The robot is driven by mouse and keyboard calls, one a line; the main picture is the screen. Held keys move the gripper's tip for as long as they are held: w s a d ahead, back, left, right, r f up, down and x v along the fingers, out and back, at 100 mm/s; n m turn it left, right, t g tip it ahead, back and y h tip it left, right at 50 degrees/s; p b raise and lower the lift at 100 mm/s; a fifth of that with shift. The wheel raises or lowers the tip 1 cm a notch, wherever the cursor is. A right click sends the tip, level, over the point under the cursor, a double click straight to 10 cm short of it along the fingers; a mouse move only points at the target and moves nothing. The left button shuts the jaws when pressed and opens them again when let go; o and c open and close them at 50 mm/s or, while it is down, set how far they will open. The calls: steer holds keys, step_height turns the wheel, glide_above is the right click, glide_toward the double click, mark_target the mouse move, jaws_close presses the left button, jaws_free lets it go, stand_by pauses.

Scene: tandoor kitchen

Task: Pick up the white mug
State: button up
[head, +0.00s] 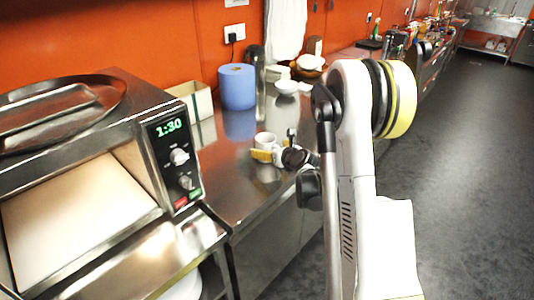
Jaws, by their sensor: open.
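The white mug (265,139) stands upright on the steel counter (235,180), in the middle of the head view. My gripper (277,146) is open beside the mug, reaching in from the right. A yellow-and-white finger part is in front of the mug's lower side and hides some of it. A darker finger part shows just right of the mug. I cannot tell whether either finger touches the mug. My white arm covers part of the counter's right side.
An oven with a 1:30 display (170,127) stands at the left. A blue paper roll (237,87), a dark tall bottle (260,88), an open box (193,100) and white bowls (286,87) stand behind the mug. Dark floor (460,180) is clear at the right.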

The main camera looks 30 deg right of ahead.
steer(key=b+x, duration=0.1)
steer(key=x, duration=0.2)
steer(key=shift+w+f, duration=0.25)
steer(key=shift+f, duration=0.05)
steer(key=shift+r, duration=0.1)
steer(key=c, duration=1.5)
steer(key=shift+r, duration=0.15)
